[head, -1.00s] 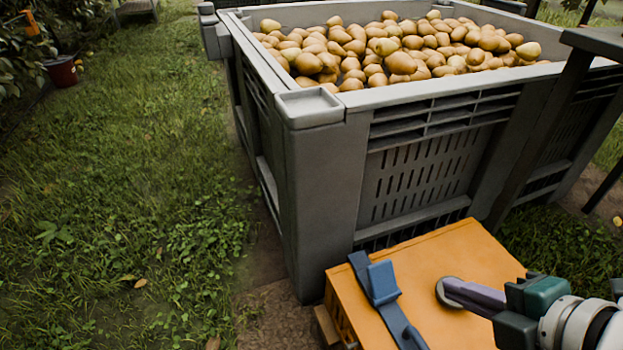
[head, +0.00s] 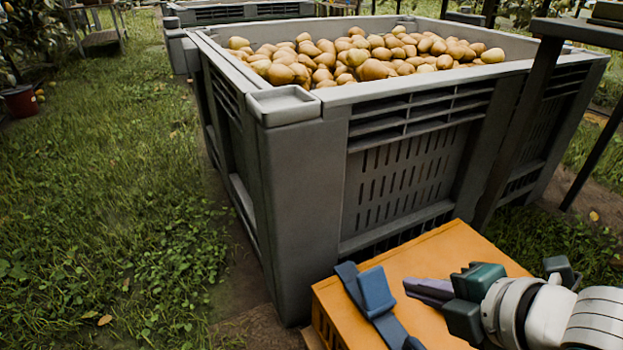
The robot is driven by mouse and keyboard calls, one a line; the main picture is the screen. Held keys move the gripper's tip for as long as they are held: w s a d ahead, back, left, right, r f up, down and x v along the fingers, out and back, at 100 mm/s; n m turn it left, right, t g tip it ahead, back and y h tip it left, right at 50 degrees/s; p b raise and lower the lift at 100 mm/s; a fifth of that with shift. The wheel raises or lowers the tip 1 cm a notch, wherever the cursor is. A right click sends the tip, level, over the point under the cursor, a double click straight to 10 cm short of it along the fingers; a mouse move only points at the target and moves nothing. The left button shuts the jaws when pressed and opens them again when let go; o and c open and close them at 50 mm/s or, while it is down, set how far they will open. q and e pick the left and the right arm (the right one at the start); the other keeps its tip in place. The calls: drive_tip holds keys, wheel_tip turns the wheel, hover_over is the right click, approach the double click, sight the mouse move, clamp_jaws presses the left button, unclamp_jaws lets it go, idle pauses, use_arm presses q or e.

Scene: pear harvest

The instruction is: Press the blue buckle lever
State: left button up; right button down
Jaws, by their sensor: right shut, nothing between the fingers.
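The blue buckle lever (head: 376,291) sits on a dark blue strap (head: 395,331) that runs across the top of an orange crate (head: 436,262) at the bottom of the view. It appears to stand up from the strap. My right gripper (head: 408,287) comes in from the lower right, over the crate's top. Its purple-grey fingers are shut and empty, pointing left at the lever, with a small gap in the picture between tips and lever. How high the fingertips are above the crate is hard to tell. My left gripper is not in view.
A large grey bin (head: 292,195) full of pears (head: 375,69) stands right behind the orange crate. A dark post and frame (head: 517,130) stand at the right. Open grass (head: 100,210) lies to the left. A red bucket (head: 18,101) is at the far left.

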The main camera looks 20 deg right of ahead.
sight(373, 277)
drive_tip(key=b+x, duration=0.4)
drive_tip(key=x, duration=0.3)
drive_tip(key=shift+a+f+b, duration=0.1)
drive_tip(key=shift+f+b, duration=0.15)
drive_tip(key=shift+b, duration=0.15)
drive_tip(key=shift+w+f+b, duration=0.3)
drive_tip(key=shift+w+b, duration=0.25)
drive_tip(key=shift+r, duration=0.1)
